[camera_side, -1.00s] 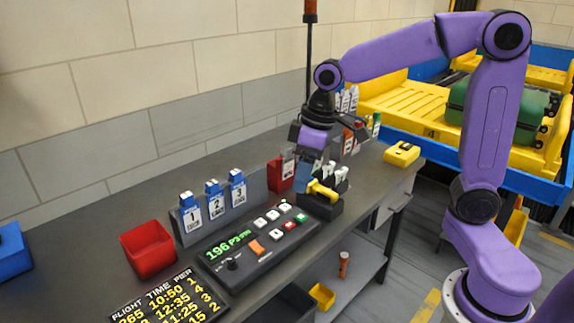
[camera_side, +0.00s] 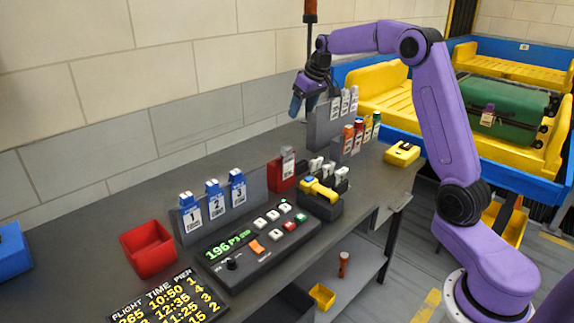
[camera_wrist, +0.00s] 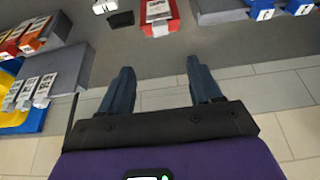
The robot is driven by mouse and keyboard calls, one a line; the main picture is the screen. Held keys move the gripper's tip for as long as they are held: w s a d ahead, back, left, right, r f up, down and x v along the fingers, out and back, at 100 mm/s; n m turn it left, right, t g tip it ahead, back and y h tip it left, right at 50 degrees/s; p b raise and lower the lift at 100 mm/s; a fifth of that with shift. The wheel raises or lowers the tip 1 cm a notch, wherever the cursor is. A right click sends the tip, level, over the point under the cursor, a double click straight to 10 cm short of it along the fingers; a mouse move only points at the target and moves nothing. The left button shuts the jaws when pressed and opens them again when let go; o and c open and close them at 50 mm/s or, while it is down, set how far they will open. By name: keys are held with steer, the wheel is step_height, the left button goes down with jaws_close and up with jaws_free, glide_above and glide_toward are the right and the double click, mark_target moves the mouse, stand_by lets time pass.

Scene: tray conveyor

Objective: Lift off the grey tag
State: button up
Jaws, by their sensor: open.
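A grey-topped tag (camera_side: 288,161) with a white label stands in the red holder (camera_side: 280,178) on the bench. It also shows at the top of the wrist view (camera_wrist: 157,9). Three other pale grey-white tags (camera_side: 345,103) hang on the grey back rack (camera_side: 322,132). These appear at the left of the wrist view (camera_wrist: 36,91). I cannot tell which one the task means. My gripper (camera_side: 302,108) is open and empty, raised above the bench near the wall, beside the back rack. Its two separated fingers (camera_wrist: 160,68) show in the wrist view.
Red, orange and green tags (camera_side: 360,133) hang on a front rack. Blue numbered tags (camera_side: 213,202) stand left of the red holder. A yellow-handled device (camera_side: 320,190), a button panel (camera_side: 258,240) and a red bin (camera_side: 148,250) lie nearer. A green suitcase (camera_side: 500,105) with a tag sits on a yellow tray.

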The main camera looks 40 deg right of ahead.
glide_above(287, 148)
steer(key=s, duration=0.2)
step_height(287, 148, down, 10)
steer(key=shift+x, duration=2.7)
steer(key=shift+s+d, duration=0.1)
steer(key=shift+s, duration=0.1)
jaws_close()
